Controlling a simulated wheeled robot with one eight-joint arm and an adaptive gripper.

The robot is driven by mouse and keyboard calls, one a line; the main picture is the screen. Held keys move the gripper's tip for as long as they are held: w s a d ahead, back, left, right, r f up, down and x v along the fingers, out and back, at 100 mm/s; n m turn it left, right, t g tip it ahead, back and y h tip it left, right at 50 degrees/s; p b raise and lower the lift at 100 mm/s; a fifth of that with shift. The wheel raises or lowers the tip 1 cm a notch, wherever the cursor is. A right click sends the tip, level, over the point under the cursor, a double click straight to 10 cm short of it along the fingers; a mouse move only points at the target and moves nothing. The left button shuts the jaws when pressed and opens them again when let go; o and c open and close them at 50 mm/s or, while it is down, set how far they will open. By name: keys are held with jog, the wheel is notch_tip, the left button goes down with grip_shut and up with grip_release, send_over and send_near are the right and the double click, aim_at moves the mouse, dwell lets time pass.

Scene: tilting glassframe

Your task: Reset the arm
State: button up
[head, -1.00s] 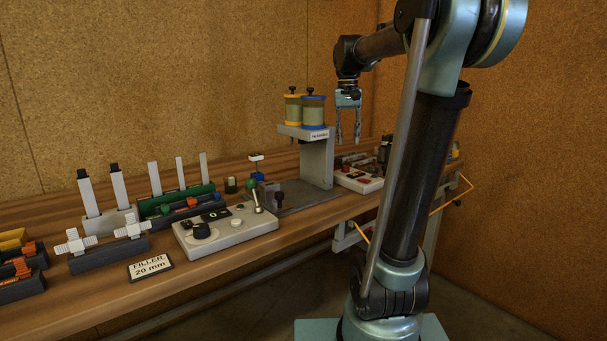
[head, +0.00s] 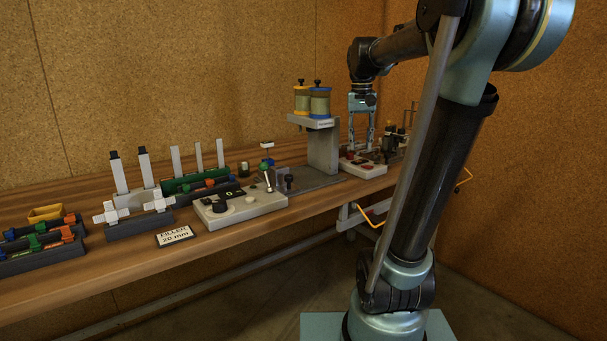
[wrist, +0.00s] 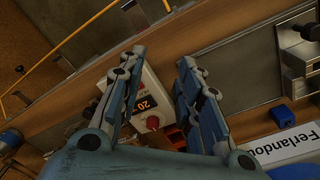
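My arm reaches from the right of the head view, its upper link high and its gripper (head: 361,141) hanging fingers-down over the bench. The gripper stands just right of the grey stand (head: 323,150) that bears a yellow and a blue spool-like canister (head: 319,103). Its two fingers are apart with nothing between them. In the wrist view the open fingers (wrist: 155,72) frame a pale control box (wrist: 150,92) with a lit display and a red button, lying beyond them. I cannot tell the exact height of the fingertips above the box.
The wooden bench (head: 215,229) runs along the cork wall. A control box (head: 240,205) with a lever stands at its middle, beside a "FILLER 20 mm" sign (head: 174,235). Racks of syringe-like parts (head: 140,222) stand at left. A yellow cable (head: 372,221) hangs by the bench edge.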

jog(key=s+f+n+t, duration=0.1)
jog(key=s+f+t, duration=0.1)
jog(key=s+f, duration=2)
notch_tip(320, 180, down, 3)
jog(key=shift+s+d+f+n+y, duration=0.15)
jog(key=shift+d+n+y, duration=0.15)
jog(key=shift+d, duration=0.15)
jog(key=shift+w+f, duration=0.2)
jog(key=shift+w, duration=0.25)
